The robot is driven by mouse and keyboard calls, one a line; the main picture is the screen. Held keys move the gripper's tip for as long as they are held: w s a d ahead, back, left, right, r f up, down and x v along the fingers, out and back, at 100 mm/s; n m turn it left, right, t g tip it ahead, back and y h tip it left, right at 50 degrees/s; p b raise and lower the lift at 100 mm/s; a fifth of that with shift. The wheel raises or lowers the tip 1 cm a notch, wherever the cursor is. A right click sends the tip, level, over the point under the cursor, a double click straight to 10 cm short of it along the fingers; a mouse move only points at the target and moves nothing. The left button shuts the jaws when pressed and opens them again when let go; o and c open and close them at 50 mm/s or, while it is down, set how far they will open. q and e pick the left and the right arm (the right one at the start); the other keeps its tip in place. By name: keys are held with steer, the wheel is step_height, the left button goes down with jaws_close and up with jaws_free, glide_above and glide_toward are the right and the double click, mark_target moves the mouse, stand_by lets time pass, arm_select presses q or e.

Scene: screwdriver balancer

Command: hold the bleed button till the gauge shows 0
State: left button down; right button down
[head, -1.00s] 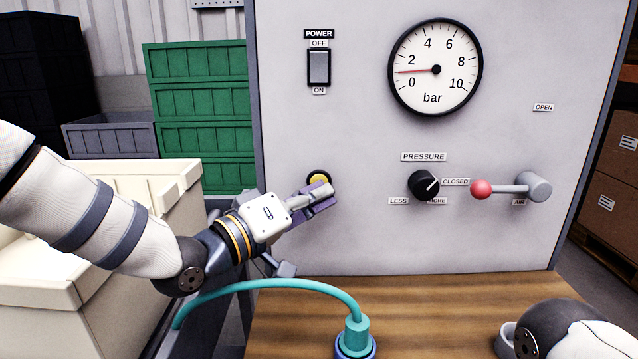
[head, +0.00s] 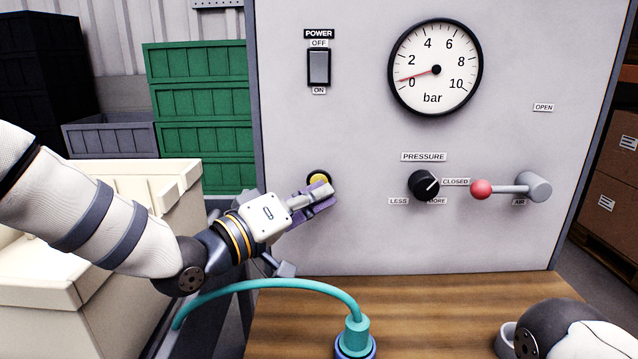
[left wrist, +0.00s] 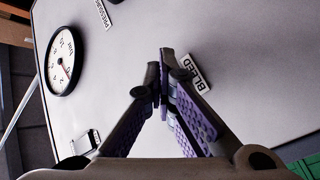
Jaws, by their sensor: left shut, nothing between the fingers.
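The yellow bleed button (head: 319,179) is on the lower left of the grey panel, partly covered by my left gripper (head: 325,191). In the left wrist view, the left gripper (left wrist: 165,72) has its fingertips together with nothing between them, beside the BLEED label (left wrist: 197,77). The fingertips hide the button there, so contact is hard to see directly. The gauge (head: 435,90) has its red needle just above 0, around half a bar. The gauge also shows in the left wrist view (left wrist: 62,75). My right gripper is out of view.
The panel (head: 350,235) also carries a power switch (head: 319,68), a pressure knob (head: 422,184) and a red-tipped air lever (head: 481,189) at CLOSED. A teal hose (head: 290,284) arches below my left gripper to a fitting on the wooden bench (head: 430,310).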

arm_select(q)
steer(key=shift+s, duration=0.1)
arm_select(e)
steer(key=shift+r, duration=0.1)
arm_select(q)
steer(key=shift+s+p, duration=0.45)
steer(key=shift+s, duration=0.3)
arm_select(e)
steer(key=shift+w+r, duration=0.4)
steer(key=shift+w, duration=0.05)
